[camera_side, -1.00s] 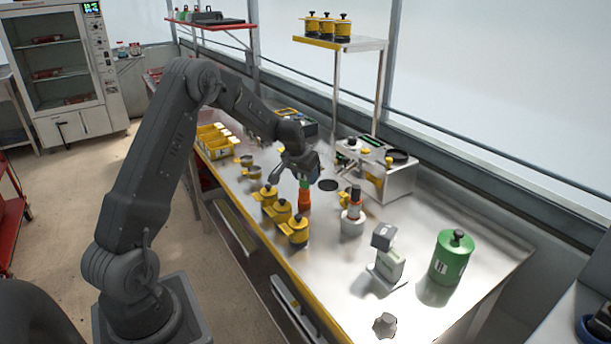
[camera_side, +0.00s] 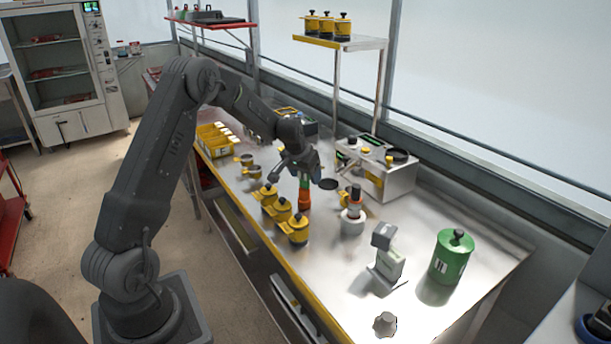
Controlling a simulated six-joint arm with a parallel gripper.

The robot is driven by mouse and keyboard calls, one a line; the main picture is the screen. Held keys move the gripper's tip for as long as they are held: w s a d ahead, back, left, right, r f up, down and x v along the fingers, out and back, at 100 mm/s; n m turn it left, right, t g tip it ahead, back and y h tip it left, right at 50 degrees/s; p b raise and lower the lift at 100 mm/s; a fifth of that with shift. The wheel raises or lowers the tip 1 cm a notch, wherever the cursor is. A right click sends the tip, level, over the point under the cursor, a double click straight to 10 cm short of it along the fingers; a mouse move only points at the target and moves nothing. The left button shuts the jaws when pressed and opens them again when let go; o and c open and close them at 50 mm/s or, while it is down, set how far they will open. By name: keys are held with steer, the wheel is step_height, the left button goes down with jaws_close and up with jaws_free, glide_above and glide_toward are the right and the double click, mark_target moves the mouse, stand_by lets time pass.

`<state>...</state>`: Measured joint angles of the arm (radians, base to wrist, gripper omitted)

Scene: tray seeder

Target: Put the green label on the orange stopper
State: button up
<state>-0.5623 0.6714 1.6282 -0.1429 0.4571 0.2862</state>
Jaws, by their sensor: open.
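The orange stopper (camera_side: 304,199) stands upright on the metal bench, right of the row of yellow-and-black pots. A small green piece, which looks like the green label (camera_side: 304,183), shows at the top of the stopper. It appears to rest on it, but the small size leaves the exact contact unclear. My gripper (camera_side: 304,175) is open, pointing down right above the green piece. Its fingertips are too small and dark to make out, and they partly hide the green piece.
Several yellow-and-black pots (camera_side: 279,211) stand left of the stopper. A dark-topped bottle in a white holder (camera_side: 352,222) is close on the right. A boxy machine (camera_side: 385,180) stands behind, and a green canister (camera_side: 452,256) is at right.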

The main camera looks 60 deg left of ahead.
steer(key=v, duration=1.1)
steer(key=s+d+r+m, duration=0.1)
steer(key=s+d+r, duration=0.3)
steer(key=d+r, duration=0.45)
steer(key=s+d+m+t+h, duration=0.1)
steer(key=s+d+m, duration=0.2)
steer(key=s+d, duration=1.6)
steer(key=shift+s+h, duration=0.4)
steer(key=shift+s, duration=0.75)
